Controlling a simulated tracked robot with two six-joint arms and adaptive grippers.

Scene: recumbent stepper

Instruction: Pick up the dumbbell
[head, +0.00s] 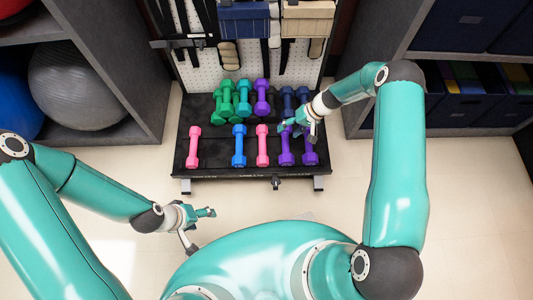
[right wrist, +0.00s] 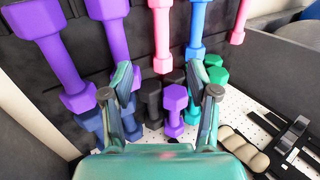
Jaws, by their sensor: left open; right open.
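Several dumbbells lie on a black rack. The front row has a pink one (head: 193,147), a blue one (head: 239,146), another pink one (head: 262,145) and two purple ones (head: 286,147) (head: 309,150). Behind are green ones (head: 226,102), a purple one (head: 262,97) and dark blue ones (head: 288,98). Which dumbbell is meant cannot be told. My right gripper (head: 298,131) is open above the right part of the rack, partly covering the purple ones. In the right wrist view its fingers (right wrist: 160,76) are apart with nothing held. My left gripper (head: 202,230) is open and empty, in front of the rack.
The black rack (head: 215,168) stands against a white pegboard (head: 197,72) with hanging straps and rolls. A shelf with a grey ball (head: 75,85) is at left. A shelf with dark bins (head: 460,105) is at right. Bare floor lies in front.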

